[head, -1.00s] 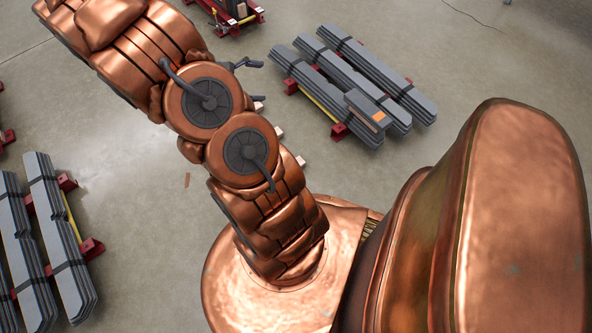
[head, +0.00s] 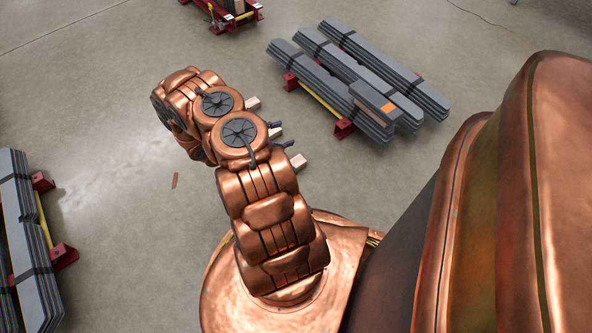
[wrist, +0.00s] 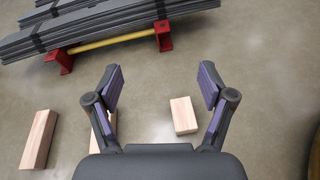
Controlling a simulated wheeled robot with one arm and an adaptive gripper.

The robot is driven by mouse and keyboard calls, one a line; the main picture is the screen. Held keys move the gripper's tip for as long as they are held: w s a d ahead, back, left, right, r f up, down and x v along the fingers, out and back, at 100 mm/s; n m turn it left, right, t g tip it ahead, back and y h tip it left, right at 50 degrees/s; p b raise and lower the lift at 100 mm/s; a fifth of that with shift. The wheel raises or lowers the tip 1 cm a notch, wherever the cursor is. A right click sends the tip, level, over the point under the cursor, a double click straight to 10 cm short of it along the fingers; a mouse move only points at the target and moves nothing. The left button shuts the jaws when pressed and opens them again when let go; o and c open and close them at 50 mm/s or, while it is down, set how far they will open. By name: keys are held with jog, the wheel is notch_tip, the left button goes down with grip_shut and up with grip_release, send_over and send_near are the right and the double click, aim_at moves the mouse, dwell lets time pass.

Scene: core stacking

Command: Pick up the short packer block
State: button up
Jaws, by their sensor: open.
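Three pale wooden blocks lie on the concrete floor. In the wrist view the right one (wrist: 184,115) looks shortest and shows between my open fingers, nearer the right one; I take it as the short packer block. It seems to be the nearest block (head: 298,161) in the head view. A longer block (wrist: 40,138) lies at the left, and a middle block (wrist: 95,146) is partly hidden by my left finger, so its length is unclear. My gripper (wrist: 160,75) is open and empty above the floor; in the head view its dark fingers (head: 281,134) show by the blocks.
Strapped bundles of grey bars (head: 372,70) rest on red supports with a yellow bar (wrist: 105,40) just beyond the blocks. More grey bundles (head: 25,230) stand at the left. A red rack (head: 225,12) is at the top. The floor between is mostly clear.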

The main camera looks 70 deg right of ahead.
aim_at(300, 161)
jog(key=f+b, duration=0.1)
jog(key=f, duration=0.4)
jog(key=s+a+f+n+t+b, duration=0.1)
jog(key=f, duration=0.5)
jog(key=s+a+f+n+b, duration=0.1)
jog(key=f+b, duration=0.1)
jog(key=f, duration=0.4)
jog(key=shift+a, duration=0.2)
jog(key=shift+s+d+f+b, duration=0.3)
jog(key=shift+s+d+f, duration=0.05)
jog(key=shift+t+y, duration=0.3)
jog(key=b+x, duration=0.3)
jog(key=x, duration=0.3)
jog(key=shift+w+d+b, duration=0.1)
jog(key=shift+w+b, duration=0.1)
jog(key=shift+b, duration=0.1)
jog(key=shift+s+d, duration=0.15)
jog(key=shift+d, duration=0.15)
jog(key=c, duration=1.3)
